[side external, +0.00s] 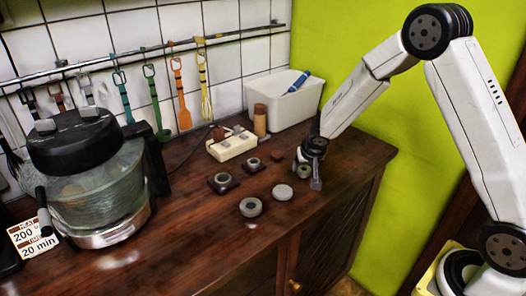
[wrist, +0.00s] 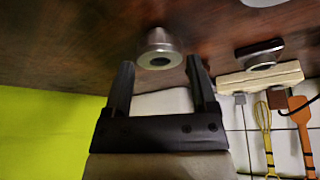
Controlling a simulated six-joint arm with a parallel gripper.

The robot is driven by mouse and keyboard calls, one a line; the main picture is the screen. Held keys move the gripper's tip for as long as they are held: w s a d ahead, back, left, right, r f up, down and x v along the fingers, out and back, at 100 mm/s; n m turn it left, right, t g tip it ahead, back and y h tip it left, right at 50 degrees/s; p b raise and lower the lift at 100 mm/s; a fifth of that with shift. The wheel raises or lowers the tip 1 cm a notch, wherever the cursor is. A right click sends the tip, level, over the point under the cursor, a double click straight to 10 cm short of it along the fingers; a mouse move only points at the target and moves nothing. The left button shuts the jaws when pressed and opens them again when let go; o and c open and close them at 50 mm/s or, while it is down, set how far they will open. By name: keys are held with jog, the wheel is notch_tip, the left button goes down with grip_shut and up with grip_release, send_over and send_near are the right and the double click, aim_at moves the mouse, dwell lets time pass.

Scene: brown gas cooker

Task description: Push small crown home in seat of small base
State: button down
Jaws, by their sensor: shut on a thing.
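My gripper (wrist: 160,72) is shut on a small silver ring-shaped piece with a dark central hole, which looks like the small crown (wrist: 158,46). In the side external view my gripper (side external: 309,178) is low at the right of the worktop, with part of a greyish round piece at its fingers. Whether that piece touches the wood is unclear. A dark square piece (wrist: 260,55) also shows in the wrist view, apart from the held piece.
A grey ring (side external: 250,207) and a flat grey disc (side external: 282,192) lie towards the front. A cream block (side external: 232,144), a brown cylinder (side external: 260,120) and a white bin (side external: 286,100) stand behind. A glass cooker (side external: 95,185) fills the left. The worktop's front right is clear.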

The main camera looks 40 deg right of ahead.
aim_at(305, 170)
jog(key=shift+r, duration=3.15)
jog(key=c, duration=0.6)
grip_release()
jog(key=c, duration=0.5)
jog(key=shift+w+a+r, duration=0.3)
jog(key=shift+w+a, duration=1.1)
jog(key=shift+w, duration=0.85)
jog(key=shift+w+a+r, duration=0.3)
jog(key=shift+w+a, duration=1.15)
jog(key=shift+w, duration=0.85)
jog(key=shift+w+a+r, duration=0.3)
jog(key=shift+w+a, duration=1.1)
jog(key=shift+w, duration=0.85)
